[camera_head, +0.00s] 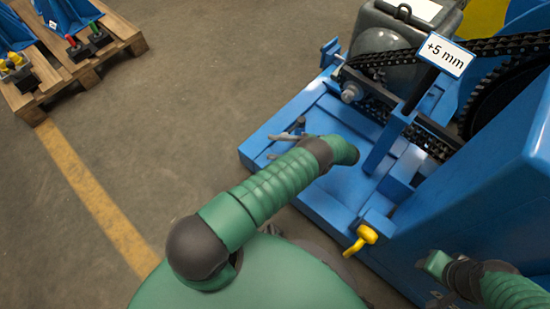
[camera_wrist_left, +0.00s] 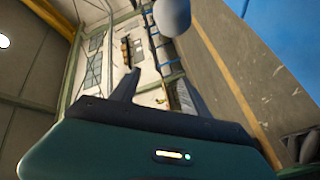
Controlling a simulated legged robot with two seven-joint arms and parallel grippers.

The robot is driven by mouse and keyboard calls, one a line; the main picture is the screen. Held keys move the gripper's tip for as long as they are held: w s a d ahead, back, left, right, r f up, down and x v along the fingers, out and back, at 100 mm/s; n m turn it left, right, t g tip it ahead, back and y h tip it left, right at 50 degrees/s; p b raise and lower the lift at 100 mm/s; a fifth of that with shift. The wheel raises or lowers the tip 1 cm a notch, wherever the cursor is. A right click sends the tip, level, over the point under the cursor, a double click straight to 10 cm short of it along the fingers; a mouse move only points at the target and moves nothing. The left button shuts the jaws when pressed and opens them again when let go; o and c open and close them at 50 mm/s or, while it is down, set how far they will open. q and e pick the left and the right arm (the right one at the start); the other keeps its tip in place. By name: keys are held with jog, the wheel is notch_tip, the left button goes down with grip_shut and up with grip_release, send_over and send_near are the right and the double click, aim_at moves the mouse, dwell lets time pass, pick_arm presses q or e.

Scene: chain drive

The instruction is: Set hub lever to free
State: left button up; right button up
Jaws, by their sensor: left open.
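A yellow lever-like handle (camera_head: 363,239) sits at the near lower edge of the blue machine frame (camera_head: 330,205). No label on it is readable, and I cannot tell whether it is the hub lever or how it is set. My left arm reaches over the frame's near left part. Grey finger-like parts of my left gripper (camera_head: 275,146) show beyond the arm, over the frame's left end and apart from the yellow handle. In the left wrist view the open jaws (camera_wrist_left: 158,90) have nothing between them. My right arm enters at lower right; its gripper does not show.
A black chain (camera_head: 500,45) runs over sprockets beside a grey motor housing (camera_head: 410,22). A "+5 mm" sign (camera_head: 446,54) stands above the frame. A large blue panel (camera_head: 480,175) fills the right. A wooden pallet (camera_head: 125,30) stands top left; the floor between is clear.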

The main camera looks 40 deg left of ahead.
pick_arm(q)
jog(key=s+d+p, duration=0.4)
jog(key=s+d, duration=0.1)
jog(key=s, duration=0.2)
jog(key=shift+d+r, duration=0.25)
jog(key=shift+r, duration=0.05)
pick_arm(e)
jog(key=v, duration=0.2)
jog(key=w+v, duration=0.1)
jog(key=v, duration=0.2)
jog(key=shift+r, duration=0.35)
